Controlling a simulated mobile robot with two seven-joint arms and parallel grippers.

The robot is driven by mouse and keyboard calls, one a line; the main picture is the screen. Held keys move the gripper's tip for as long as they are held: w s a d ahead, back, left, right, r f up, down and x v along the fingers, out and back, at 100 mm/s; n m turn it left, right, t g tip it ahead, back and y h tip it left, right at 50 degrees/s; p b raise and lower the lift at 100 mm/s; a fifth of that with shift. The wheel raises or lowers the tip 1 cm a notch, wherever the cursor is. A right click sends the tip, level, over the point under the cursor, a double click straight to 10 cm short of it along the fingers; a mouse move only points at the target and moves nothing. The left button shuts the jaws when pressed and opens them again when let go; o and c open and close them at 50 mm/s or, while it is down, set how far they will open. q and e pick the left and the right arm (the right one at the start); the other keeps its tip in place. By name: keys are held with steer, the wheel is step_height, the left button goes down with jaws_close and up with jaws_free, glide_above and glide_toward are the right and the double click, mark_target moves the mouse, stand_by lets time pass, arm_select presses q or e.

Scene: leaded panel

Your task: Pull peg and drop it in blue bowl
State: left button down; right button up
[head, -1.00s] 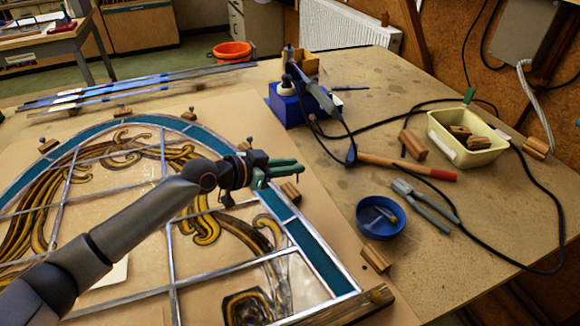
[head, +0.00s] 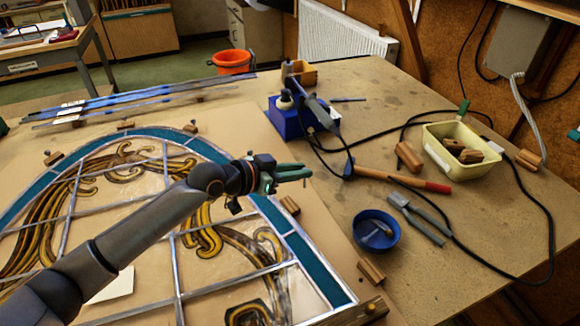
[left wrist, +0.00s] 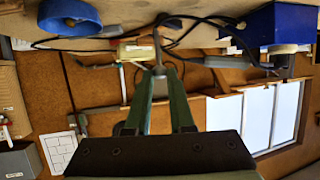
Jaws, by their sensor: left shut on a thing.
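My left gripper (head: 292,173) is above the right side of the leaded panel (head: 312,262), left of and beyond the blue bowl. Its green fingers are shut on a thin grey peg (left wrist: 158,52), which shows between the fingertips in the left wrist view. The peg is too small to make out in the head view. The blue bowl (head: 362,240) stands on the bench with small pieces inside; it also shows in the left wrist view (left wrist: 68,28). My right gripper is not in view.
Wooden blocks (head: 290,205) and small pegs (head: 191,127) line the panel. Right of the bowl lie pliers (head: 420,218) and a hammer (head: 400,180). A yellow tub (head: 480,170) holds blocks. A blue soldering station (head: 292,122) and black cables lie behind.

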arm_select(q)
steer(key=s+d, duration=0.4)
steer(key=d, duration=0.3)
steer(key=s+d+b, duration=0.1)
steer(key=s+d, duration=0.4)
steer(key=d, duration=0.3)
steer(key=shift+d+f, duration=0.15)
steer(key=shift+f, duration=0.25)
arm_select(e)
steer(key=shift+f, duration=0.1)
arm_select(q)
steer(key=shift+w+d, duration=0.55)
steer(key=shift+d, duration=0.1)
steer(key=shift+f, duration=0.1)
steer(key=shift+f+b, duration=0.4)
steer(key=shift+f, duration=0.4)
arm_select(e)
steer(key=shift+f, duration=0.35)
arm_select(q)
steer(key=shift+f+b, duration=1.15)
steer(key=shift+f, duration=0.9)
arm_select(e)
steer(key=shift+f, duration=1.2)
